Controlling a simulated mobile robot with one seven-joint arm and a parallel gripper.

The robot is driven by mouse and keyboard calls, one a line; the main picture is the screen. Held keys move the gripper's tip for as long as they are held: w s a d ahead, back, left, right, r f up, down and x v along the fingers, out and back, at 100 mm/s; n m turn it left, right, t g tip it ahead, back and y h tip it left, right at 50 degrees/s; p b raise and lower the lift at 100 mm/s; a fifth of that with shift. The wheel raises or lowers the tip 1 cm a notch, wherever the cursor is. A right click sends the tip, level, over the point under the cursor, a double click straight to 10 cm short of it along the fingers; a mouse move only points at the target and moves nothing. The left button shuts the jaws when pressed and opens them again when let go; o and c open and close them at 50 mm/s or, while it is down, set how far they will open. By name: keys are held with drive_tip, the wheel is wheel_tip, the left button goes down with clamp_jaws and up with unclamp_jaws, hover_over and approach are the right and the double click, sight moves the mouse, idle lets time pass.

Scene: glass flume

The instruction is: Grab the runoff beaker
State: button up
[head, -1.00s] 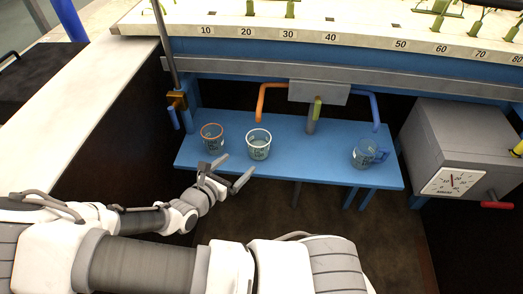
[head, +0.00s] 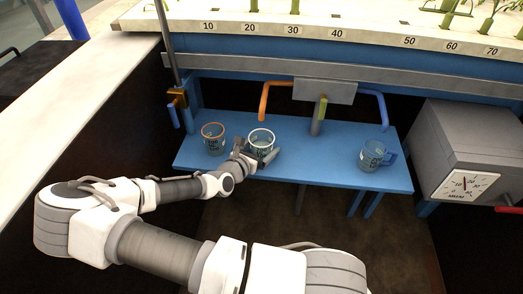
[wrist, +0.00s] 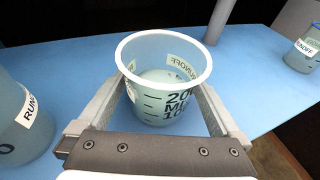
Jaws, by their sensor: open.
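The white-rimmed beaker (head: 261,138) stands upright on the blue shelf. In the wrist view this beaker (wrist: 163,75) has volume marks, a RUNOFF label and a pale content low inside. My gripper (head: 258,157) is open at it; in the wrist view the fingers of the gripper (wrist: 165,98) lie on either side of the beaker. Whether they touch it I cannot tell. An orange-rimmed beaker (head: 213,141) stands to the left; it also shows in the wrist view (wrist: 18,112), with a partly visible RUNO label. A blue handled beaker (head: 371,156) at the right also reads RUNOFF in the wrist view (wrist: 303,48).
The blue shelf (head: 320,160) is clear between the white-rimmed and blue beakers. Orange (head: 264,100) and blue (head: 383,108) pipes and a post with a green top (head: 319,115) stand behind. A grey box with a dial (head: 465,150) is at the right.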

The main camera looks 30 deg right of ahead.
drive_tip(key=shift+b+x, duration=0.3)
drive_tip(key=shift+x, duration=1.2)
drive_tip(key=shift+f, duration=0.1)
drive_tip(key=shift+c, duration=0.2)
drive_tip(key=shift+a, duration=0.1)
drive_tip(key=c, duration=1.1)
drive_tip(key=shift+c, duration=0.2)
